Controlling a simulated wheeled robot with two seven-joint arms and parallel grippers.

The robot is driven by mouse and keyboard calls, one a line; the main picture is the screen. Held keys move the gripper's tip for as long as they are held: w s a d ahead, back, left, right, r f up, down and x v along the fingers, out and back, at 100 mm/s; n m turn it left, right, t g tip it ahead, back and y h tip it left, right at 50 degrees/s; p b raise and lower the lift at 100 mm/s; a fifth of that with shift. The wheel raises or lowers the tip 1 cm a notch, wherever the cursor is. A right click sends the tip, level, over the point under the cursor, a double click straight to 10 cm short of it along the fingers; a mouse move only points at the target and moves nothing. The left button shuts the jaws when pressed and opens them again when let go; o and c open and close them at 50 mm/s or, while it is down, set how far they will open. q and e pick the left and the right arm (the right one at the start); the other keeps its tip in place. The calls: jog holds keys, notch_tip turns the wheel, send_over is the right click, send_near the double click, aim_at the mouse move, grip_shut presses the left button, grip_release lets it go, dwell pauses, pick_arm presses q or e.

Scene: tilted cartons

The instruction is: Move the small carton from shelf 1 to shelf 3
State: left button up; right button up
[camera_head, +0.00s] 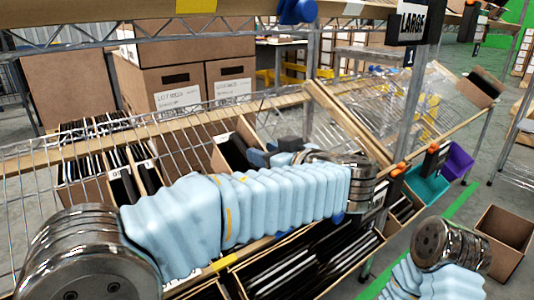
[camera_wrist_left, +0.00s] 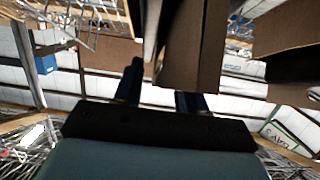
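A small brown carton (camera_head: 219,158) with dark flat items in it stands tilted on the sloped wire shelf (camera_head: 185,135). My left arm reaches across the front of this shelf. My left gripper (camera_head: 268,156) is right beside the carton, at its right side, and its fingertips are hard to make out in the head view. In the left wrist view the fingers of my left gripper (camera_wrist_left: 160,92) stand apart. A brown carton (camera_wrist_left: 190,65) is just beyond them and overlaps the right finger's tip; whether it is touched, I cannot tell. My right gripper is outside the view.
More cartons with dark items (camera_head: 310,262) fill the lower shelf. A tilted carton (camera_head: 483,88), a teal bin (camera_head: 428,186), a purple bin (camera_head: 458,162) and an open carton (camera_head: 503,240) are at right.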

pick_arm(q)
jog(key=v, duration=1.3)
jog(key=shift+s+d, duration=0.25)
jog(key=shift+s, duration=0.05)
jog(key=shift+r, duration=0.1)
